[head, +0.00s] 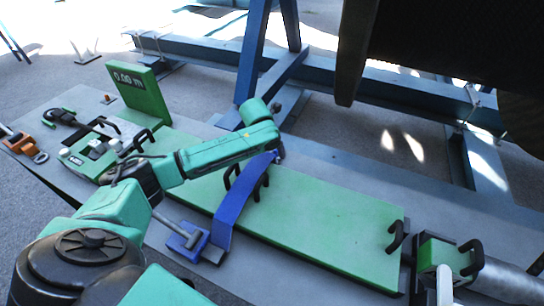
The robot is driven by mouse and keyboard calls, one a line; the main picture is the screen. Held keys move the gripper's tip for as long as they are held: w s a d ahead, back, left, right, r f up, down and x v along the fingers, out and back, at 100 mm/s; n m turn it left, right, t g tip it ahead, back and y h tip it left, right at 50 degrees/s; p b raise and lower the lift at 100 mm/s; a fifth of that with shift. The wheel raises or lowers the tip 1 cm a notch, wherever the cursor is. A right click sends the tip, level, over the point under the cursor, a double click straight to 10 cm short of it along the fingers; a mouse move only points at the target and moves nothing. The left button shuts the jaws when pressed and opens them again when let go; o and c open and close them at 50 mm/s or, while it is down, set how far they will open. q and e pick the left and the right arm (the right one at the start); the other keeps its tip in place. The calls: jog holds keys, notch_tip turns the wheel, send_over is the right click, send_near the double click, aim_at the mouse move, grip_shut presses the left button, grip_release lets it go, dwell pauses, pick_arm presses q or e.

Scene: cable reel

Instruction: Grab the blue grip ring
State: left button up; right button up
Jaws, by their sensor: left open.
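I cannot make out a blue grip ring for certain in the head view. My left arm reaches in from the left over the green board. Its gripper (289,104) is small and dark beyond the green wrist, in front of the blue stand; it is open, and I see nothing held in it. A curved blue lever (232,212) rises from a blue block (187,237) at the board's near edge, and its upper end is below my wrist.
The green board (325,213) with black guide hooks lies on a grey bench. A green display (138,92) reads 0.00 m. Tools lie at the bench's left end. A blue stand (252,60) and large dark reel (440,40) stand behind. A green block (440,256) sits at right.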

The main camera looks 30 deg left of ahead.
pick_arm(q)
jog(key=shift+x, duration=0.75)
jog(key=shift+r, duration=0.1)
grip_shut()
jog(key=shift+r, duration=0.1)
